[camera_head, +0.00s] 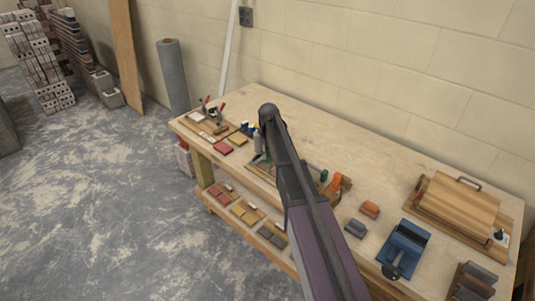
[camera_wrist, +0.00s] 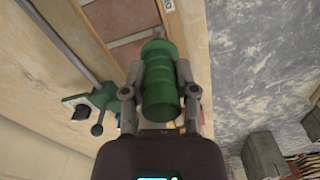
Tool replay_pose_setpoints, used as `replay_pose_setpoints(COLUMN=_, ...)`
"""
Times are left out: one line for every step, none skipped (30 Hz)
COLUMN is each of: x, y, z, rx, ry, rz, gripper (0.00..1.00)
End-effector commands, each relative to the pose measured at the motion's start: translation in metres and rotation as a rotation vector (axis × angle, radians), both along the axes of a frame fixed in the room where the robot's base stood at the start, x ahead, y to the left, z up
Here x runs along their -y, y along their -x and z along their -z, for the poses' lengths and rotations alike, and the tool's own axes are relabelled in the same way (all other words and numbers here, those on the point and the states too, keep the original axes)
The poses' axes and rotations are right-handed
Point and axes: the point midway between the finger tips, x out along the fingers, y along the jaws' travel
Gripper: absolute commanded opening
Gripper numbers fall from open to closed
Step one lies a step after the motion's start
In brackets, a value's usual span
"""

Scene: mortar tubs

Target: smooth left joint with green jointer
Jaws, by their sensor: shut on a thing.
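My gripper (camera_wrist: 160,76) is shut on the green jointer (camera_wrist: 160,96), with a finger on each side of its ribbed green handle. The jointer's far end is hidden behind the handle. Past it in the wrist view are reddish bricks (camera_wrist: 128,50) with a pale joint (camera_wrist: 126,39) between them, inside a wooden frame. I cannot tell whether the jointer touches a joint. In the head view my arm covers most of the gripper and the brick panel.
A green clamp (camera_wrist: 98,100) with a grey bar sits beside the frame. On the workbench (camera_head: 375,160) are orange-handled tools (camera_head: 335,184), a blue vise-like device (camera_head: 404,246) and a wooden box (camera_head: 457,204). The floor in front is clear.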

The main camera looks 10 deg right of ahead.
Motion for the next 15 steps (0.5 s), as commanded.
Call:
replay_pose_setpoints(x=-0.0017, y=0.0016, z=0.0006, rx=-0.004, ry=-0.004, rz=-0.001, gripper=0.00)
replay_pose_setpoints(x=-0.0019, y=0.0018, z=0.0006, rx=-0.004, ry=-0.004, rz=-0.001, gripper=0.00)
replay_pose_setpoints(x=-0.0019, y=0.0019, z=0.0006, rx=-0.004, ry=-0.004, rz=-0.001, gripper=0.00)
replay_pose_setpoints(x=-0.0020, y=0.0018, z=0.0006, rx=-0.005, ry=-0.004, rz=-0.001, gripper=0.00)
replay_pose_setpoints(x=-0.0019, y=0.0019, z=0.0006, rx=-0.005, ry=-0.005, rz=-0.001, gripper=0.00)
replay_pose_setpoints(x=-0.0020, y=0.0020, z=0.0006, rx=-0.005, ry=-0.005, rz=-0.001, gripper=0.00)
replay_pose_setpoints(x=-0.0021, y=0.0021, z=0.0007, rx=-0.005, ry=-0.005, rz=-0.001, gripper=0.00)
replay_pose_setpoints(x=-0.0021, y=0.0022, z=0.0007, rx=-0.005, ry=-0.005, rz=-0.001, gripper=0.00)
replay_pose_setpoints(x=-0.0021, y=0.0023, z=0.0005, rx=-0.005, ry=-0.005, rz=-0.001, gripper=0.00)
replay_pose_setpoints(x=-0.0022, y=0.0023, z=0.0001, rx=-0.006, ry=-0.004, rz=-0.001, gripper=0.00)
replay_pose_setpoints(x=-0.0022, y=0.0024, z=-0.0005, rx=-0.006, ry=-0.004, rz=-0.002, gripper=0.00)
replay_pose_setpoints(x=-0.0021, y=0.0024, z=-0.0018, rx=-0.006, ry=-0.004, rz=-0.001, gripper=0.00)
replay_pose_setpoints(x=-0.0020, y=0.0024, z=-0.0032, rx=-0.006, ry=-0.004, rz=-0.001, gripper=0.00)
replay_pose_setpoints(x=-0.0019, y=0.0023, z=-0.0048, rx=-0.006, ry=-0.004, rz=-0.001, gripper=0.00)
replay_pose_setpoints(x=-0.0018, y=0.0022, z=-0.0073, rx=-0.006, ry=-0.003, rz=-0.001, gripper=0.00)
